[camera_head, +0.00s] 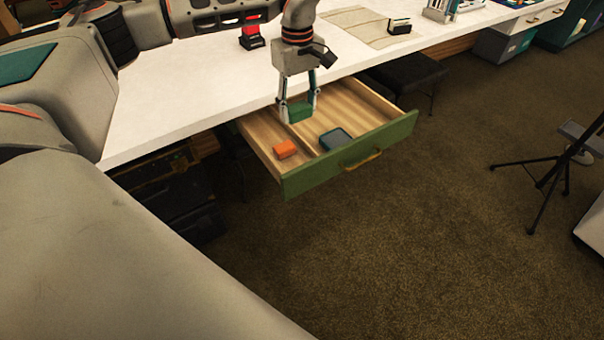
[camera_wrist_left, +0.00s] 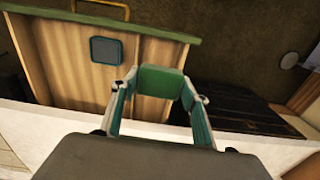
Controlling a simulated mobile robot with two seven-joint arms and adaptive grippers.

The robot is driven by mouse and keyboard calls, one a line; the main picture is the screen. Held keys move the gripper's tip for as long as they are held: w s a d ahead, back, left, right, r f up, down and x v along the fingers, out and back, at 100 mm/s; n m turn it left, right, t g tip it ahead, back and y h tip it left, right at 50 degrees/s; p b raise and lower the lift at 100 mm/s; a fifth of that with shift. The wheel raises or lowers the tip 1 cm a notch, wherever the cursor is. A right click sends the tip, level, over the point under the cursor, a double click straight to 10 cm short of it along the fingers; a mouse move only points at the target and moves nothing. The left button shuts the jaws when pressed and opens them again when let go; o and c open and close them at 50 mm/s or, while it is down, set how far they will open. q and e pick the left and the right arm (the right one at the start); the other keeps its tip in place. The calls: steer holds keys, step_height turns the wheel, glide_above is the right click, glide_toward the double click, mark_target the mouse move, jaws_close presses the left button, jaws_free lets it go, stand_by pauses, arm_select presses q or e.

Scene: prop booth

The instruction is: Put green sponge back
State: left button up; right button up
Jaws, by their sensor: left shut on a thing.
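My left gripper (camera_head: 298,108) is shut on the green sponge (camera_head: 299,113), a small green block. It holds the sponge over the open drawer (camera_head: 348,164), which has a green front and light wooden inside. In the left wrist view the green sponge (camera_wrist_left: 161,82) sits between the two fingertips, with the drawer's wooden floor (camera_wrist_left: 70,65) beyond it. I cannot tell whether the sponge touches the drawer floor. My right gripper does not show.
An orange block (camera_head: 285,149) lies in the drawer's left part, and a dark, teal-edged square item (camera_head: 336,139) lies right of a divider. The white tabletop (camera_head: 180,85) is behind. A black stool (camera_head: 408,70) stands right of the drawer. A tripod (camera_head: 555,170) stands far right.

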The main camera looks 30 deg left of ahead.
arm_select(q)
steer(key=shift+a+f, duration=0.15)
steer(key=shift+f, duration=0.45)
step_height(320, 180, down, 14)
steer(key=b, duration=0.3)
steer(key=shift+f, duration=0.15)
steer(key=shift+w+f, duration=0.1)
steer(key=shift+f, duration=0.2)
steer(key=shift+f+b, duration=0.3)
steer(key=shift+f, duration=0.05)
step_height(320, 180, down, 4)
steer(key=shift+r+b, duration=0.25)
steer(key=shift+b, duration=0.15)
steer(key=shift+r, duration=0.1)
steer(key=shift+f, duration=0.2)
steer(key=o, duration=0.8)
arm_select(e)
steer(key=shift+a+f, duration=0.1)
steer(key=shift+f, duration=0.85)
